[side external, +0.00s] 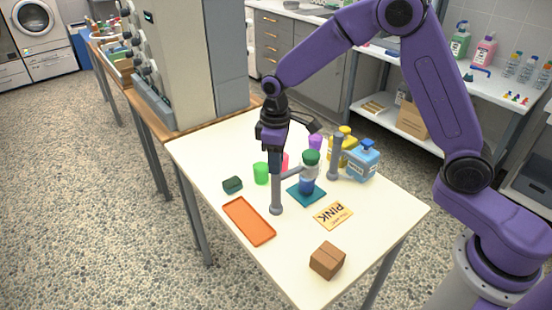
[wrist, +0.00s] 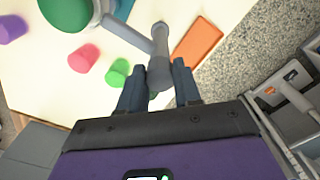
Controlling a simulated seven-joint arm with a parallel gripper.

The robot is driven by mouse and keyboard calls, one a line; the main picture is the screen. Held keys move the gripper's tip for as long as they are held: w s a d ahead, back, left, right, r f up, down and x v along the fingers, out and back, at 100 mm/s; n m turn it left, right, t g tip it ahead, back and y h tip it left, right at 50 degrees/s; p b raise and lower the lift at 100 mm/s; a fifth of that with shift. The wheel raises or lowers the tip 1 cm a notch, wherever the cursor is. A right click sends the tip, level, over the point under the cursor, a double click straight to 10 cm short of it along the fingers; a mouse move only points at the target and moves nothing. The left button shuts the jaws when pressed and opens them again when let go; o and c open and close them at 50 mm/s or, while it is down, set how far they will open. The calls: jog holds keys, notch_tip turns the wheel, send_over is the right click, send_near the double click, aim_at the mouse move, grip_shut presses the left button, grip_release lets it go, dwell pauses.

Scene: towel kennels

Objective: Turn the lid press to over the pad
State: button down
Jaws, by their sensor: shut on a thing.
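My gripper (side external: 275,160) points down and is shut on the top of the post. In the wrist view the grey press (wrist: 160,60) sits between my fingertips (wrist: 159,80), its arm running left to the green top (wrist: 65,12).
A second grey post (side external: 335,158) stands behind the jar, near yellow and blue bottles (side external: 362,162). The front table is mostly clear.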

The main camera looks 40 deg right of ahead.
jog(key=shift+w+r+n, duration=0.1)
jog(key=shift+n, duration=0.4)
jog(key=c, duration=0.8)
grip_release()
notch_tip(320, 180, up, 17)
jog(key=shift+r, duration=0.15)
jog(key=shift+s, duration=0.2)
jog(key=s+d+f+n, duration=0.1)
jog(key=s+d+f, duration=0.2)
jog(key=s, duration=0.7)
jog(key=s+d+f+n, duration=0.1)
jog(key=s+d+f, duration=0.2)
jog(key=s, duration=0.8)
jog(key=s+d+f+n, duration=0.1)
jog(key=s+d+f, duration=0.2)
jog(key=s, duration=0.8)
jog(key=shift+d+f, duration=0.1)
jog(key=shift+f, duration=0.05)
